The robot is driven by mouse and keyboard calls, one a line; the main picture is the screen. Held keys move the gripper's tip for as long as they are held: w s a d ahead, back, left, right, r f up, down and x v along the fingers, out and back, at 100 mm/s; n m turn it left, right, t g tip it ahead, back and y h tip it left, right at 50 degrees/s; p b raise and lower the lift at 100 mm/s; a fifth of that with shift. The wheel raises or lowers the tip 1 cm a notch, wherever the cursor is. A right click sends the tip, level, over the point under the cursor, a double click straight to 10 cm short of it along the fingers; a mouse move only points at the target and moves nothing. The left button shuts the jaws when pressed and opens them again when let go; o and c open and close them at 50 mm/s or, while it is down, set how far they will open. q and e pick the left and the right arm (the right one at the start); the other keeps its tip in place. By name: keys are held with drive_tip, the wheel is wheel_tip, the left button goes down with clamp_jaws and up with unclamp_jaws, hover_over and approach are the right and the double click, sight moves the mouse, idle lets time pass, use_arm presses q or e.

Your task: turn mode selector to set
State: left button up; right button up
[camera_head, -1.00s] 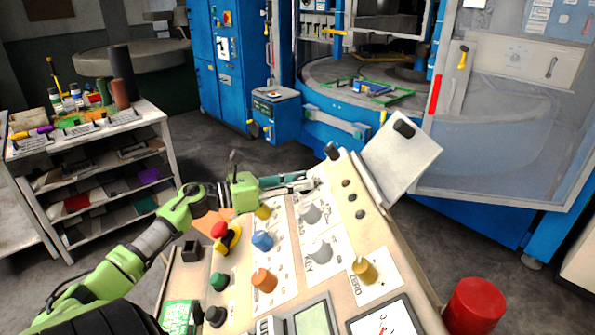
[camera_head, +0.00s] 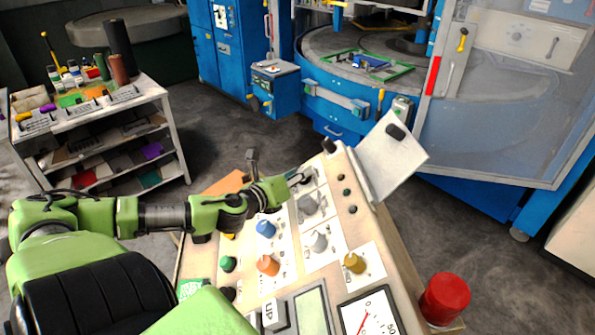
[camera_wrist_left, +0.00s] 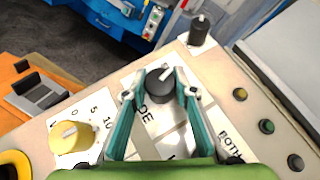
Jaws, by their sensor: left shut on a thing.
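The mode selector (camera_wrist_left: 160,88) is a dark round knob with a pale pointer line. In the left wrist view the line points up and slightly right; a label ending in "DE" lies below it. My left gripper (camera_wrist_left: 158,75) has its two teal fingers on either side of the knob, shut on it. In the head view the left gripper (camera_head: 300,179) is at the upper part of the sloped control panel (camera_head: 335,265), and its fingers largely hide the knob. My right gripper is not in view.
Grey knobs (camera_head: 309,205), a blue knob (camera_head: 266,229), an orange knob (camera_head: 268,265) and a yellow knob (camera_head: 354,262) stand close by on the panel. A tilted plate (camera_head: 392,165) rises at its right edge. A red cylinder (camera_head: 445,297) stands at the right.

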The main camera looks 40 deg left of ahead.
use_arm(q)
drive_tip(key=n+y, duration=0.1)
drive_tip(key=n+g, duration=0.1)
drive_tip(key=shift+w+d+r+n+g+y, duration=0.1)
drive_tip(key=shift+r+n+g+y, duration=0.1)
drive_tip(key=shift+n+g+y, duration=0.15)
drive_tip(key=shift+f+n+g+y, duration=0.1)
drive_tip(key=shift+n+g+y, duration=0.95)
drive_tip(key=shift+n, duration=0.4)
drive_tip(key=o, duration=1.1)
drive_tip(key=shift+w+f+g, duration=0.15)
drive_tip(key=shift+g, duration=0.15)
